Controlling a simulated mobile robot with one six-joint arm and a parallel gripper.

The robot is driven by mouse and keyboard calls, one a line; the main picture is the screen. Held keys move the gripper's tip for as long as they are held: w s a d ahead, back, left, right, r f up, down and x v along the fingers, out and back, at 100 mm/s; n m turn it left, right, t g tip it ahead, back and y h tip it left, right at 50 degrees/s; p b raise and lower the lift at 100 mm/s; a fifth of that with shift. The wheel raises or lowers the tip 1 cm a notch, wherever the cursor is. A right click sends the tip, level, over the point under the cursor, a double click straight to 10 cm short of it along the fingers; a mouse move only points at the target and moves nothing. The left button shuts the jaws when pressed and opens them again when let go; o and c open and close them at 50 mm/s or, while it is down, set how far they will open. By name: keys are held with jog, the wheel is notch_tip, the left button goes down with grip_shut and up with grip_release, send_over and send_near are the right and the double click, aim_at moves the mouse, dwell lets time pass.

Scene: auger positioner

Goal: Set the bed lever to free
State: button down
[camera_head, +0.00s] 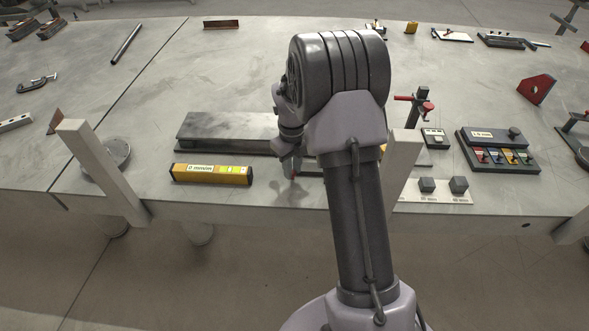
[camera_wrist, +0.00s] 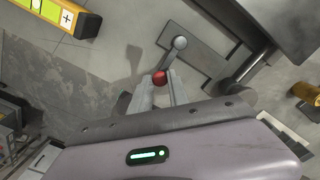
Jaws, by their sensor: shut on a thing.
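A small lever with a red ball knob (camera_wrist: 159,77) and a grey arm (camera_wrist: 172,56) sits on a flat grey plate (camera_wrist: 202,50); I take it as the bed lever. Its arm runs from a round pivot at the upper right down-left to the knob. My gripper (camera_wrist: 160,88) is shut on the knob, one finger on each side. In the head view my gripper (camera_head: 291,168) is low at the front of a long grey bed (camera_head: 225,130), and a speck of red shows there. My arm hides most of the lever in that view. No free mark is readable.
A yellow spirit level (camera_head: 212,174) lies left of the gripper; it also shows in the wrist view (camera_wrist: 70,15). A red-handled post (camera_head: 418,105), a switch box (camera_head: 497,150) and dark blocks (camera_head: 459,185) stand to the right. The table's front edge is close.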

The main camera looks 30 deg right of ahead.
dwell(0.3)
jog(key=c, duration=1.3)
grip_release()
jog(key=shift+o, duration=0.2)
notch_tip(320, 180, up, 18)
jog(key=p, duration=0.6)
jog(key=shift+f+p, duration=0.25)
jog(key=shift+p, duration=0.05)
